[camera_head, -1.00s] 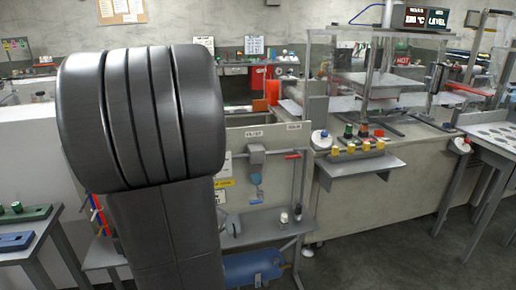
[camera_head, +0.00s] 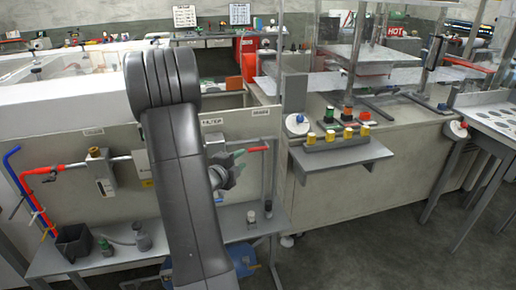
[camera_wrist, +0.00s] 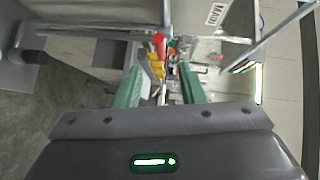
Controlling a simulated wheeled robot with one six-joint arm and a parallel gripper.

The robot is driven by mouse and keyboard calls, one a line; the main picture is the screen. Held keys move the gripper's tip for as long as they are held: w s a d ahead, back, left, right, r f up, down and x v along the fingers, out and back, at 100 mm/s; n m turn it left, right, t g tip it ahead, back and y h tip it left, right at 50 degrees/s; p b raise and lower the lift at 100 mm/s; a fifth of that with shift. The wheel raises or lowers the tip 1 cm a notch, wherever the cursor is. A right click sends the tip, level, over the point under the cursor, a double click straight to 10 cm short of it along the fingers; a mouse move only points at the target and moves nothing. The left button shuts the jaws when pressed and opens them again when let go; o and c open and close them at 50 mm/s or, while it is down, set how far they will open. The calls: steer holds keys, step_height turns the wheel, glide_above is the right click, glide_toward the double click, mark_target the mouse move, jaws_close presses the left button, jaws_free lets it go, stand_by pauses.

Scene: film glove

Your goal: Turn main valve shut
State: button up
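The main valve has a red lever handle (camera_head: 257,149) pointing sideways by a vertical grey pipe on the panel, below a small label plate (camera_head: 262,112). My gripper (camera_head: 236,167) is just left of the handle and slightly lower in the head view, apart from it as far as I can tell. In the wrist view my gripper (camera_wrist: 160,84) shows two green fingers spread wide with nothing held. The red handle (camera_wrist: 159,43) lies ahead, in line with the gap between them. A label reading MAIN (camera_wrist: 217,13) is at the upper right. My arm hides the panel's middle.
A shelf with yellow-based knobs (camera_head: 340,152) juts out right of the valve. A low bench (camera_head: 110,255) runs below, with a small bottle (camera_head: 251,219) on it. Floor is clear at right.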

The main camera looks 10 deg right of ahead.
mark_target(254, 151)
steer(key=p+x, duration=0.1)
steer(key=x, duration=0.9)
steer(key=shift+w+d+f+p, duration=0.1)
steer(key=shift+w+d+p, duration=0.1)
steer(key=shift+w+p, duration=0.1)
jaws_close()
